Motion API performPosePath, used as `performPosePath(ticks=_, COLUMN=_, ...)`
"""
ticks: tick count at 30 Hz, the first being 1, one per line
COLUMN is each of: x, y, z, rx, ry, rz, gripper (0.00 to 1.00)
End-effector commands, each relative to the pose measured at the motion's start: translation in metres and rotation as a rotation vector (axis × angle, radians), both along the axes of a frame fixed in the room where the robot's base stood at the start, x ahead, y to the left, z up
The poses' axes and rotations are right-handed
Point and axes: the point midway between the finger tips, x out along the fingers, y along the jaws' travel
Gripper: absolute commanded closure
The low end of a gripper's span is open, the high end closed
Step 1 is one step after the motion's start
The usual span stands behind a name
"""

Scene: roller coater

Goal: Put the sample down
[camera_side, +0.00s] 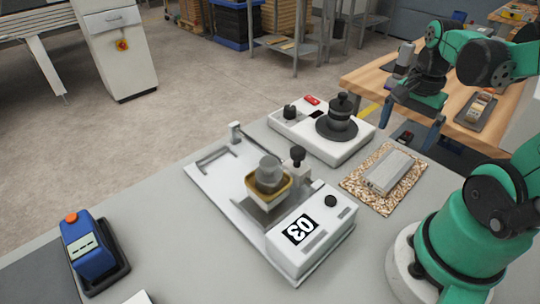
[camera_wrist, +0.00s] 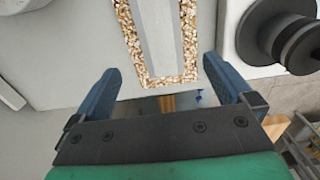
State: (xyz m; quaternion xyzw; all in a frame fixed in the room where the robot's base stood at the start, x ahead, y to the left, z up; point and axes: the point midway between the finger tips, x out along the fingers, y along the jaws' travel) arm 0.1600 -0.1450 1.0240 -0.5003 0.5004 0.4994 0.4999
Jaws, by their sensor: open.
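A flat pale grey slab (camera_side: 390,171), which looks like the sample, lies on a speckled cork mat (camera_side: 355,187) on the grey table. In the wrist view the slab (camera_wrist: 161,30) runs up and out of the top of the picture, with the cork mat (camera_wrist: 137,58) around it. My gripper (camera_side: 411,122) is open above the table, behind the mat in the side view. In the wrist view its two blue fingers (camera_wrist: 161,66) are apart, with nothing held between them. The near end of the mat shows between the fingertips.
A white machine marked 03 (camera_side: 312,236) stands left of the mat, with a grey weight (camera_side: 267,172) in a yellow-rimmed holder. A white unit with a black stepped knob (camera_side: 338,118) stands behind the mat. A blue device (camera_side: 88,250) is at the front left. A wooden bench (camera_side: 372,76) stands behind.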

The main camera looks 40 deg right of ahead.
Motion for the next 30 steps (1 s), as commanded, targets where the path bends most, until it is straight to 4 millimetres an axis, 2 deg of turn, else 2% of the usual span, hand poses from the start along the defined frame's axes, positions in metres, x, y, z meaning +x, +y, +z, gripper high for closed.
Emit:
performPosePath(ticks=3, x=0.000, y=0.000, z=0.014, rx=0.000, ry=0.000, rz=0.000, gripper=0.00)
performPosePath(ticks=10, x=0.000, y=0.000, z=0.029, rx=-0.001, ry=-0.001, rz=0.005, gripper=0.00)
performPosePath(ticks=13, x=0.009, y=0.008, z=0.030, rx=-0.027, ry=-0.030, rz=0.107, gripper=0.00)
performPosePath(ticks=17, x=0.041, y=0.037, z=0.029, rx=-0.129, ry=-0.141, rz=0.492, gripper=0.00)
performPosePath(ticks=21, x=0.074, y=0.085, z=0.032, rx=-0.283, ry=-0.298, rz=0.997, gripper=0.00)
performPosePath(ticks=24, x=0.088, y=0.116, z=0.035, rx=-0.382, ry=-0.394, rz=1.276, gripper=0.00)
performPosePath(ticks=27, x=0.095, y=0.137, z=0.038, rx=-0.452, ry=-0.459, rz=1.446, gripper=0.00)
performPosePath(ticks=30, x=0.097, y=0.145, z=0.040, rx=-0.484, ry=-0.485, rz=1.514, gripper=0.00)
